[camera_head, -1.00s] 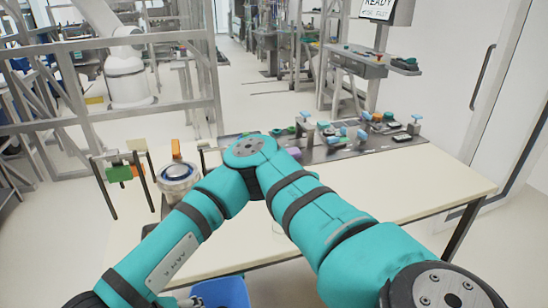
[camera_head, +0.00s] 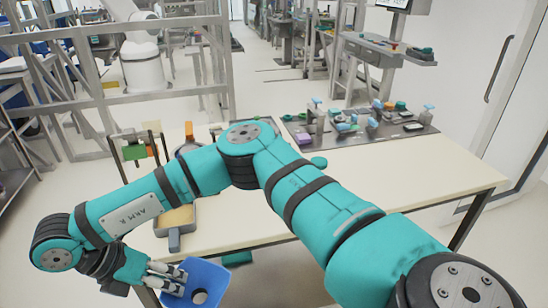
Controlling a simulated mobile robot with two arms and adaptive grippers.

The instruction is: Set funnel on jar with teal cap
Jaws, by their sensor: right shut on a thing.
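My right gripper (camera_head: 168,279) is low at the left, beyond the table's front edge. Its fingers are closed at the left rim of a blue bin (camera_head: 212,275), which it holds. A small round grey-white thing (camera_head: 199,296) lies in the bin. I cannot make out a funnel or a jar with a teal cap. A small teal round piece (camera_head: 319,162) shows just behind my right arm on the table, too small to name. My left gripper is not in view.
A cream table (camera_head: 400,185) has clear room at its right. A dark board (camera_head: 360,135) with several small colored parts lies at the back. A rack with green block (camera_head: 134,152) and a grey-handled tray (camera_head: 180,219) stand at the left. My right arm hides the middle.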

